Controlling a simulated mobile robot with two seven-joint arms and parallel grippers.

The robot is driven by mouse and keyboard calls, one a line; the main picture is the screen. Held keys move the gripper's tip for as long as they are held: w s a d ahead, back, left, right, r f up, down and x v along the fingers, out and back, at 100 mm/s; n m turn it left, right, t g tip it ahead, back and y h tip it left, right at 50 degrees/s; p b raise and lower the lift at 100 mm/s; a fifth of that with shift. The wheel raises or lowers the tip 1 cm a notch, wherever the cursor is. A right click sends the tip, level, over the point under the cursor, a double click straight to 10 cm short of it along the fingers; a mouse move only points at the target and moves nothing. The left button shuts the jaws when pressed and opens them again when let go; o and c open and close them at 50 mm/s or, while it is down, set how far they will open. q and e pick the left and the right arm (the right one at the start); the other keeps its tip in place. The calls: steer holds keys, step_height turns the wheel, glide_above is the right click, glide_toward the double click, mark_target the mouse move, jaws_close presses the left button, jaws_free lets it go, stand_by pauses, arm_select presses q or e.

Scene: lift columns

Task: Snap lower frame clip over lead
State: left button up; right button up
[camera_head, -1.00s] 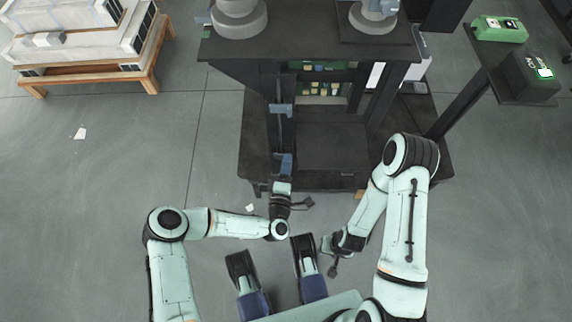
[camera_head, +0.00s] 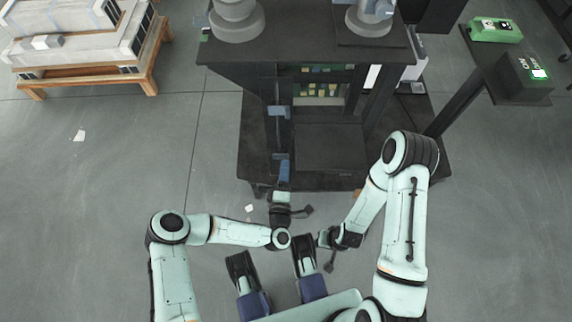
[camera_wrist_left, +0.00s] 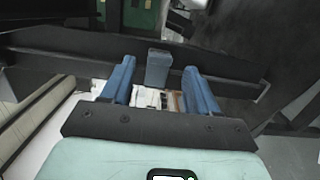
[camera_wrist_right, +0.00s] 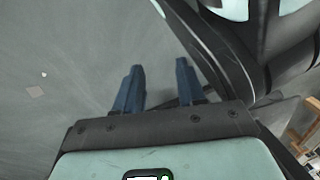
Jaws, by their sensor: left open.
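A blue clip (camera_wrist_left: 158,67) sits on a dark frame bar in the left wrist view, between and just beyond my open left fingers, with a gap on each side. My left gripper (camera_head: 284,170) is at the front left post of the dark frame in the head view. Another blue clip (camera_head: 278,111) is higher on that post. I cannot make out the lead clearly. My right gripper (camera_wrist_right: 158,68) is open and empty over bare floor; in the head view it is small, low and right of the left one.
The dark cabinet (camera_head: 330,150) stands ahead, with an open bay holding small yellow and green parts. A control stand with a green box (camera_head: 495,30) is at the right. A wooden pallet (camera_head: 90,80) with pale blocks is at the far left.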

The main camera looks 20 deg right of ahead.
arm_select(q)
steer(key=p+v, duration=0.2)
steer(key=v, duration=0.8)
steer(key=shift+s+a, duration=0.15)
steer(key=shift+s, duration=0.2)
arm_select(e)
steer(key=w+r+t, duration=0.1)
steer(key=w+r, duration=0.3)
steer(key=w, duration=0.1)
steer(key=shift+a+r+t, duration=0.3)
steer(key=shift+a+t, duration=0.1)
steer(key=shift+w, duration=0.1)
